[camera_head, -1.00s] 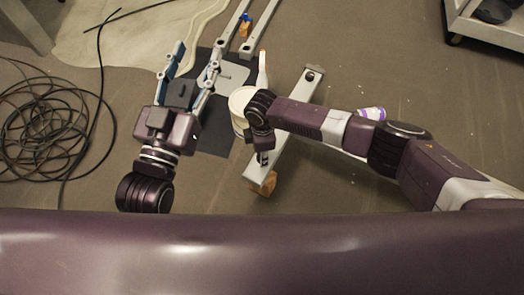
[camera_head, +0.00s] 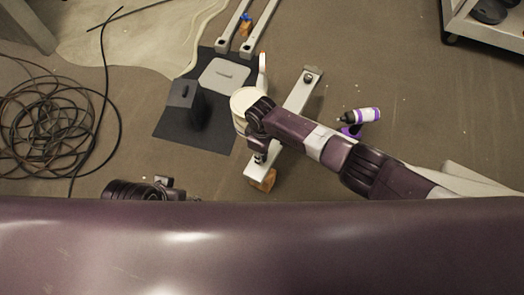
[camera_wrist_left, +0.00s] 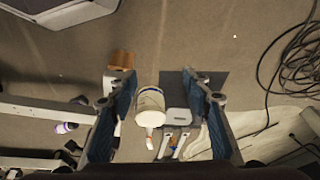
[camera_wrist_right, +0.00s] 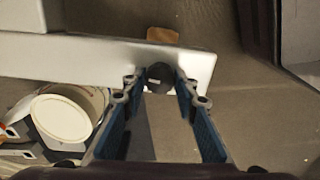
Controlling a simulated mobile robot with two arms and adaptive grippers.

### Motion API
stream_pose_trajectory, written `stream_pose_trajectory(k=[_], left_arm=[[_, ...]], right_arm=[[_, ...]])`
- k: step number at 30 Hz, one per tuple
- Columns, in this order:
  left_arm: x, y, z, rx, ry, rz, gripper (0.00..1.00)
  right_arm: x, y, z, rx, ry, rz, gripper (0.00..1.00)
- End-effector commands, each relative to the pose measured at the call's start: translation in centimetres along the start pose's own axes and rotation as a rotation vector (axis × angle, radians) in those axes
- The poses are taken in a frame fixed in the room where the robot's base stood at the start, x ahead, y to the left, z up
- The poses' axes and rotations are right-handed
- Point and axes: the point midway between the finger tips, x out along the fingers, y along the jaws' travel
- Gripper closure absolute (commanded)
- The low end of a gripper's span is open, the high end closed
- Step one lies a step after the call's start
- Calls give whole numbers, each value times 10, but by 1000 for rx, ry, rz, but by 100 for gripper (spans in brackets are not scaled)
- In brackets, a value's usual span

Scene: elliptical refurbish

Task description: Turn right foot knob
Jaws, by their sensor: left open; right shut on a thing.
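A pale foot bar (camera_head: 297,98) lies diagonally on the floor. A dark round knob (camera_head: 309,77) shows at its far end. My right gripper (camera_head: 259,158) is at the bar's near end, partly hidden by its own arm. In the right wrist view its fingertips are shut on a dark foot knob (camera_wrist_right: 160,76) at the bar's side; the bar (camera_wrist_right: 90,58) runs off to the left. My left gripper (camera_wrist_left: 157,85) is open and empty in the left wrist view. In the head view its fingers are hidden.
A wooden block (camera_head: 263,180) sits under the bar's near end. A white bucket (camera_head: 243,100) stands beside my right arm. A black mat (camera_head: 225,137) holds a dark box (camera_head: 185,104) and a grey plate (camera_head: 223,75). A purple-and-white drill (camera_head: 361,116) lies right. Coiled cable (camera_head: 50,125) lies left.

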Motion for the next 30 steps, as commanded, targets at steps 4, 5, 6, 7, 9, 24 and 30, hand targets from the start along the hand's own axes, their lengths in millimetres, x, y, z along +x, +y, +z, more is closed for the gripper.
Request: stream_pose_trajectory(k=[4,5,6,7,9,24,30], left_arm=[[-11,0,-8,1,15,1,55],[-12,0,-8,1,15,1,55],[-14,0,-9,1,15,1,55],[-15,0,-9,1,16,1,55],[-17,0,-10,1,16,1,55],[1,1,-11,1,8,3,55],[2,1,-10,2,6,3,55]], right_arm=[[-2,-2,2,122,-7,-5,97],[-2,-2,2,145,-6,-6,97],[-1,-3,2,174,-6,-6,97],[-1,-2,2,194,-6,-5,97],[-1,-2,2,238,-5,-5,97],[1,-1,2,388,-6,-3,97],[1,-1,2,391,-5,-2,97]])
